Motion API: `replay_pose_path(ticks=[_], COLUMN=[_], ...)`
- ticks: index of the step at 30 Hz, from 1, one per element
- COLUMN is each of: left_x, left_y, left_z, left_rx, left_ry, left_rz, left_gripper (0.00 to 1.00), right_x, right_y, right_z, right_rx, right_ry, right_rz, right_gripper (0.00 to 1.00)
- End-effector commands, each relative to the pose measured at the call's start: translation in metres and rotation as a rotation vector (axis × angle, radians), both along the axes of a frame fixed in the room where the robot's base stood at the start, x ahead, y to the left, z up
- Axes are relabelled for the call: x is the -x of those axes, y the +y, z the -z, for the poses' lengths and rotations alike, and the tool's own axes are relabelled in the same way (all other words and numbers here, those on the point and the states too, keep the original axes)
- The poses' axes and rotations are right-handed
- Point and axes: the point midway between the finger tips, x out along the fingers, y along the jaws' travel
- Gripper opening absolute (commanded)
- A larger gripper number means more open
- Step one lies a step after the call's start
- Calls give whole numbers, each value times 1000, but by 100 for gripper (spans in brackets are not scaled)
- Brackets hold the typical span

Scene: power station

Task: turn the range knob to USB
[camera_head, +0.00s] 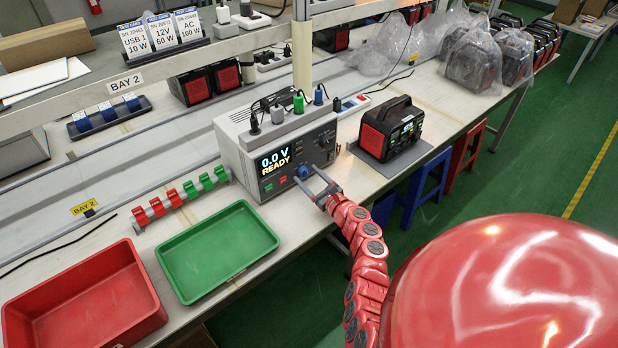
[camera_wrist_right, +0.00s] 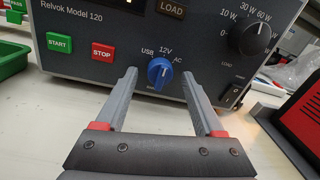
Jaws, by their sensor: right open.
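The tester (camera_head: 278,150) is a grey box with a dark front panel. Its display reads 0.0 V READY. The blue range knob (camera_wrist_right: 160,73) sits low on the panel, with USB, 12V and AC printed around its top. Its pale mark appears to point up towards 12V. The knob also shows in the head view (camera_head: 302,171). My right gripper (camera_head: 308,175) is open in front of the panel. In the right wrist view its two fingers stand on either side of the knob, with visible gaps. My left gripper is out of view.
Green START (camera_wrist_right: 57,44) and red STOP (camera_wrist_right: 103,53) buttons sit left of the knob. A black load knob (camera_wrist_right: 250,34) is at upper right. A red and black power station (camera_head: 391,130) stands right of the tester. Green (camera_head: 218,250) and red (camera_head: 85,300) trays lie left.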

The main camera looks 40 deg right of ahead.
Motion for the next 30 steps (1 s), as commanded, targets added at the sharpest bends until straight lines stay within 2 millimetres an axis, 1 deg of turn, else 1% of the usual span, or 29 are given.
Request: replay_pose_path(ticks=[5, 6, 17, 18, 25, 30], left_x=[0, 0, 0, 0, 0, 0], left_y=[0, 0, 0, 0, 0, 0], left_z=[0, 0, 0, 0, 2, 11], left_rx=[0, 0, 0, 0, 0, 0], left_ry=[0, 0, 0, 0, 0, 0], left_rz=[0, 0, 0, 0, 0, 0], left_gripper=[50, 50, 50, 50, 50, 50], right_x=[0, 0, 0, 1, 0, 1], right_y=[0, 0, 0, 0, 0, 0], right_z=[0, 0, 0, 0, 1, 4], right_rx=[-1, -1, -1, -1, 8, 55], right_ry=[0, 0, 0, 0, 0, -5], right_rz=[0, 0, 0, 0, 0, 0], right_gripper=[70, 67, 2, 0, 0, 0])
